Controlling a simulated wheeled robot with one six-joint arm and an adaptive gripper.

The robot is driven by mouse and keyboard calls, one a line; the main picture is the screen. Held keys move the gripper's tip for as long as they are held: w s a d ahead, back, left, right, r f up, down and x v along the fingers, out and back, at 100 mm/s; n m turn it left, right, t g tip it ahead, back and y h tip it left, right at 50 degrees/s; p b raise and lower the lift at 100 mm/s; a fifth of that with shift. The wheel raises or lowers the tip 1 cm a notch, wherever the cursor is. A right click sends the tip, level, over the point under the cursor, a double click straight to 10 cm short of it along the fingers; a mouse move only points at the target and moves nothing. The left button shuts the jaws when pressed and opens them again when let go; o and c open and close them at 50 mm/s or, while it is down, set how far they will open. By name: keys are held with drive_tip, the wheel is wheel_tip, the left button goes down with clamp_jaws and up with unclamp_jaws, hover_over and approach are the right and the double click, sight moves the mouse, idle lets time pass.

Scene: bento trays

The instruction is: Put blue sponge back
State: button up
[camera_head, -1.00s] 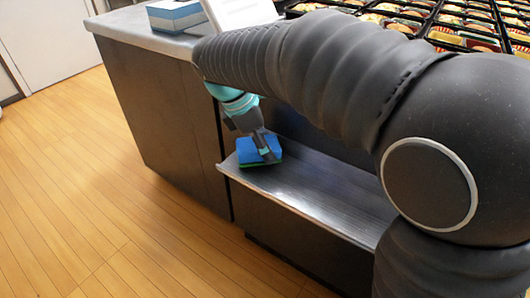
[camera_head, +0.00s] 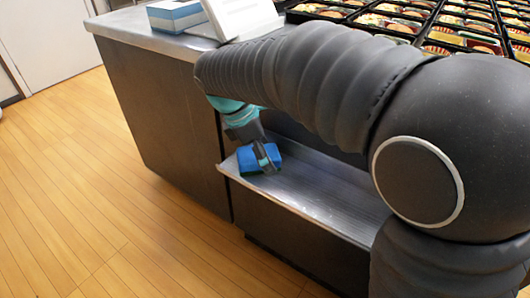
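The blue sponge (camera_head: 246,160) is at the left end of the low metal shelf, near its front edge. My gripper (camera_head: 265,164) points down at the sponge, and its fingers cover the sponge's middle. Blue shows on both sides of the fingers. Only blue faces of the sponge are visible from here. The fingers overlap the sponge in this view, but whether they are closed on it is too small to tell. I cannot tell whether the sponge rests flat on the shelf or is tilted against the fingers.
The metal shelf (camera_head: 310,196) is bare to the right of the sponge. Above it, the counter (camera_head: 135,27) holds a blue and white box (camera_head: 175,15), a white device (camera_head: 238,16) and several black bento trays (camera_head: 400,22). My arm hides part of the counter and shelf.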

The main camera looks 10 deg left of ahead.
sight(245, 154)
drive_tip(key=p+v, duration=0.1)
drive_tip(key=v, duration=1.1)
drive_tip(key=shift+p, duration=0.35)
drive_tip(key=shift+r, duration=0.1)
